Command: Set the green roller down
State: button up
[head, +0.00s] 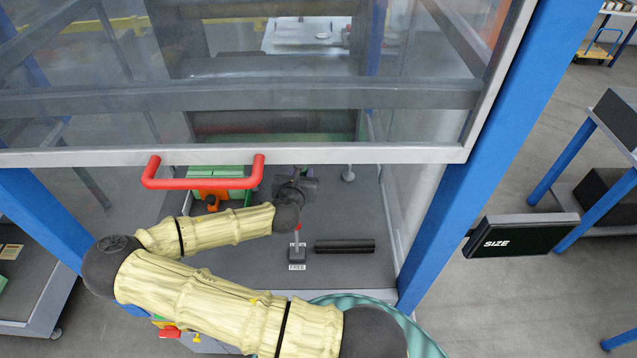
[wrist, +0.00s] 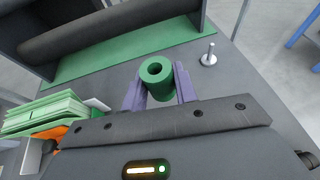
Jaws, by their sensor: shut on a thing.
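The green roller (wrist: 158,88) is a short cylinder with a round hole through its end, and that end faces the wrist camera. My gripper (wrist: 159,84) has its two purple fingers shut on the roller's sides. The roller's lower part is hidden by the fingers and the gripper body, so I cannot tell whether it touches the grey deck (wrist: 230,82). In the head view my gripper (head: 297,187) is dark and reaches over the deck under the glass door; the roller cannot be made out there.
A metal peg on a round base (wrist: 209,58) stands right of the roller. A large dark roller (wrist: 110,30) lies behind, over a green strip. A green stack (wrist: 45,112) sits left. A black bar (head: 345,246) and a red-tipped lever (head: 297,247) are near the front.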

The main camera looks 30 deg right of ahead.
jog(key=w+a+r+n+t+y+p, duration=0.1)
jog(key=a+r+n+y+p, duration=0.2)
jog(key=a+p, duration=0.4)
jog(key=w+a+r+n+t+y+p, duration=0.1)
jog(key=a+r+n+t+y+p, duration=0.1)
jog(key=a+n+y+p, duration=0.3)
jog(key=a+r+y+p, duration=0.1)
jog(key=a+p, duration=0.2)
jog(key=shift+w+a+p, duration=0.15)
jog(key=shift+p, duration=0.15)
